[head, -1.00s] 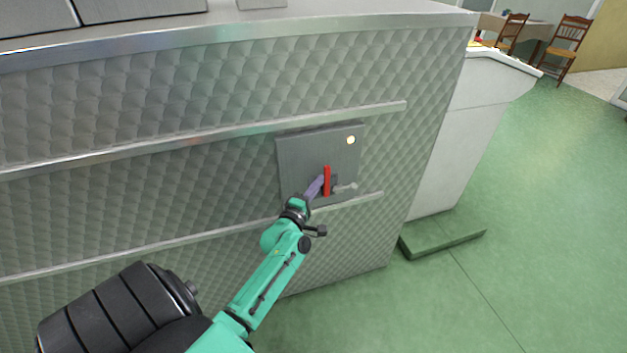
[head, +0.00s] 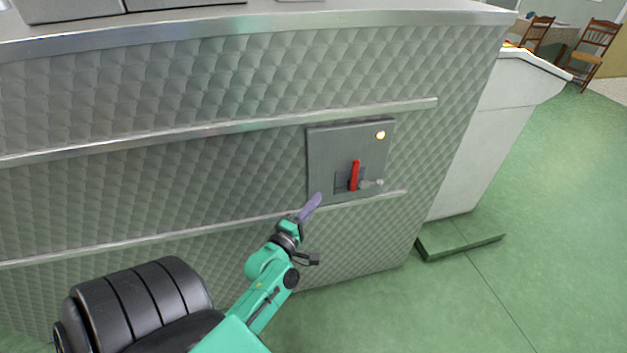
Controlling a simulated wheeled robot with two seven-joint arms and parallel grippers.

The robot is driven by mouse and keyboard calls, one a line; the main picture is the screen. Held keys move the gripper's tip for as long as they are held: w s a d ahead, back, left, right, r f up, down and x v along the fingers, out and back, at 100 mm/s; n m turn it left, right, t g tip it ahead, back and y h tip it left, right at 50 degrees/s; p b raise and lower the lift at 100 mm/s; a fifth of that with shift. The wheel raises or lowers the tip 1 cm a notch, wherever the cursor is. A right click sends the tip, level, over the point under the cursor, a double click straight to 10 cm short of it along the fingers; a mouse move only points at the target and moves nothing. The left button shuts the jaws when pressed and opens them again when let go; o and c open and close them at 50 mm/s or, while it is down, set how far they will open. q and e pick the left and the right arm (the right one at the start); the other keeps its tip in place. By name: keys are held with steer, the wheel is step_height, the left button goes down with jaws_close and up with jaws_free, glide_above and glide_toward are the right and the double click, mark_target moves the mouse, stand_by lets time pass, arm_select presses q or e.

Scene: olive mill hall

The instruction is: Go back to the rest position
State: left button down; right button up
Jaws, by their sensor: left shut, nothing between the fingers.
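My left gripper (head: 311,207) has purple fingers and is shut with nothing between them. It is at the end of my green left arm, in front of the quilted metal machine, below and left of the red lever (head: 354,175). The lever stands nearly upright on a grey panel (head: 332,146) and the gripper is apart from it. A small lamp (head: 380,135) glows yellowish at the panel's upper right. My right gripper is not in view.
The quilted metal machine (head: 200,190) fills the left and middle, with horizontal rails across its front. A white cabinet (head: 480,140) stands at its right, above a low green plinth (head: 460,240). Wooden chairs (head: 597,50) stand far right. The green floor (head: 560,200) at right is clear.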

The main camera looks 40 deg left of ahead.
arm_select(q)
steer(key=shift+w+d, duration=0.15)
steer(key=shift+w, duration=0.05)
steer(key=s+d+f+m+g+h, duration=0.1)
steer(key=s+d+f+m+g, duration=0.2)
steer(key=f, duration=0.7)
steer(key=s+d+f+m+g+h, duration=0.1)
steer(key=s+d+f+m+g, duration=0.3)
steer(key=f, duration=0.6)
steer(key=s+f+m+g+h, duration=0.1)
steer(key=s+f+m+g, duration=0.2)
steer(key=f, duration=0.7)
steer(key=s+f+m+g, duration=0.2)
steer(key=s+f+m, duration=0.2)
steer(key=s, duration=0.4)
steer(key=s+d+f+m+g, duration=0.1)
steer(key=s+f+m+g, duration=0.2)
steer(key=s+f+m, duration=0.2)
steer(key=s+f+m+g, duration=0.2)
steer(key=s+f+m, duration=0.2)
steer(key=s, duration=0.7)
steer(key=shift+d+f+g, duration=0.25)
steer(key=shift+f+g, duration=0.05)
steer(key=shift+f, duration=0.6)
